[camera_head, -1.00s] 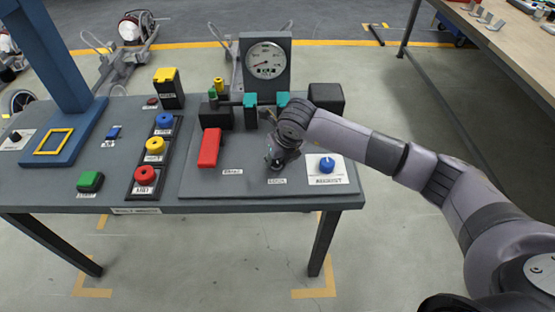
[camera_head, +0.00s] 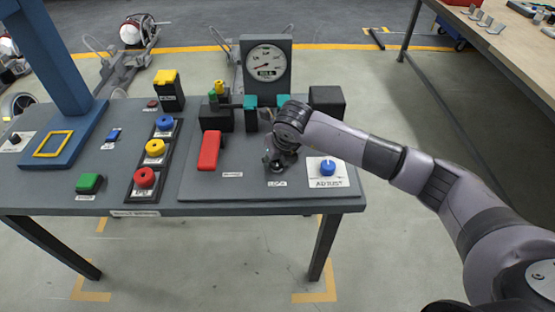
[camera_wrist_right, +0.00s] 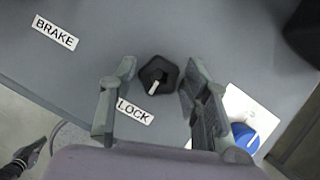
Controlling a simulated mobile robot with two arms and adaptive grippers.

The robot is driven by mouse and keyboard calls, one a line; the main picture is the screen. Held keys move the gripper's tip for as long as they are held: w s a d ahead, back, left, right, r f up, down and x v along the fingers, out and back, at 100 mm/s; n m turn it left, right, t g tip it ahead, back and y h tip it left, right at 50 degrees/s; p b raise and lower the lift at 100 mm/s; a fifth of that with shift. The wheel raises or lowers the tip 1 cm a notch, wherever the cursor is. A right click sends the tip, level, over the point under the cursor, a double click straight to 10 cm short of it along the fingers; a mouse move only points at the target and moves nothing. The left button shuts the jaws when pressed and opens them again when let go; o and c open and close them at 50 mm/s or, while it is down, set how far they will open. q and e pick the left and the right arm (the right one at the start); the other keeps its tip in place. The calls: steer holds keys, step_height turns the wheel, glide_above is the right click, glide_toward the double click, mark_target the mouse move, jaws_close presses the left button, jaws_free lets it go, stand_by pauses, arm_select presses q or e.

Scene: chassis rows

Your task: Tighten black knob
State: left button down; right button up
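The black knob (camera_wrist_right: 158,76) has a five-sided base and a white pointer mark. It sits on the grey panel just above the LOCK label (camera_wrist_right: 135,112) in the right wrist view. My right gripper (camera_wrist_right: 160,88) is open, with one finger on each side of the knob and a visible gap at each side. In the head view, my right gripper (camera_head: 280,157) is over the knob and hides part of it. I cannot tell its exact height above the panel. My left gripper is not in view.
A blue ADJUST knob (camera_head: 328,167) is just right of the right gripper. A red lever (camera_head: 208,150) with a BRAKE label (camera_wrist_right: 55,32) is to the left. A gauge (camera_head: 266,62) and teal clamps stand behind. Colored buttons (camera_head: 155,148) are further left.

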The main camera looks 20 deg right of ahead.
steer(key=shift+o, duration=1)
steer(key=shift+f, duration=0.1)
steer(key=v, duration=1.2)
